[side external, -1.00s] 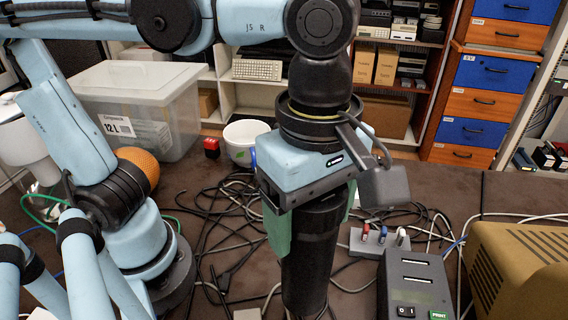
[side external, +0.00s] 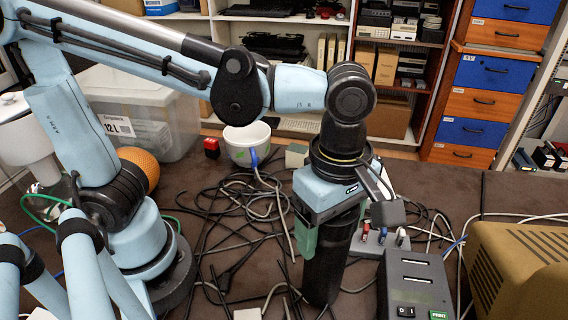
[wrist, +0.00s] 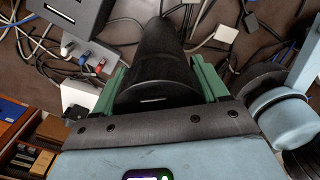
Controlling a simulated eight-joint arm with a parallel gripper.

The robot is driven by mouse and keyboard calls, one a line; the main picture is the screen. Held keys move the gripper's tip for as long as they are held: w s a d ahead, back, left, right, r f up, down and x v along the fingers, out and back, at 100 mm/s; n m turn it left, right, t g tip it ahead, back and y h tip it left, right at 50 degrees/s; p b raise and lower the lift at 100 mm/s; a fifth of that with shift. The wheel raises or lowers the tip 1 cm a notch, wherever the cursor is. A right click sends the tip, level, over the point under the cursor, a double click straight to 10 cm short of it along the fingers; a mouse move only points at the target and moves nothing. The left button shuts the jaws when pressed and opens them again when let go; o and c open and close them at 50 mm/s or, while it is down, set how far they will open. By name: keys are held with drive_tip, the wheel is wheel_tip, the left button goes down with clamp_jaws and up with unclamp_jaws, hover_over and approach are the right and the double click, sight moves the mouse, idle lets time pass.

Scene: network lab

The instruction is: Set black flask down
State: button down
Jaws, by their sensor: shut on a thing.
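The black flask (side external: 328,262) stands about upright in the side external view, with its lower end at or close to the brown table. I cannot tell whether its base touches. My gripper (side external: 331,228) is shut on the flask near its top, with green fingers on its sides. In the wrist view the flask (wrist: 157,70) fills the space between the two green fingers of my gripper (wrist: 157,84).
Tangled cables (side external: 235,225) cover the table left of the flask. A dark label printer (side external: 418,282) stands close on the right, with a power strip (side external: 380,243) behind it. A tan box (side external: 520,268) is at far right. A white bowl (side external: 247,145) and clear bin (side external: 150,115) are behind.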

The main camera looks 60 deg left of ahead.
drive_tip(key=shift+f, duration=0.15)
unclamp_jaws()
wheel_tip(320, 180, up, 12)
drive_tip(key=shift+r, duration=0.1)
drive_tip(key=w+a+f+m+t, duration=0.1)
drive_tip(key=a+f+m+t, duration=0.1)
drive_tip(key=a+f+m, duration=0.2)
drive_tip(key=w+a+f+m+t, duration=0.2)
drive_tip(key=a+f+m, duration=0.2)
drive_tip(key=a+m, duration=0.4)
drive_tip(key=w+a+f+m+t, duration=0.2)
drive_tip(key=a+f+m+t, duration=0.1)
drive_tip(key=a+m, duration=0.3)
drive_tip(key=shift+a+f, duration=0.15)
drive_tip(key=shift+f, duration=0.5)
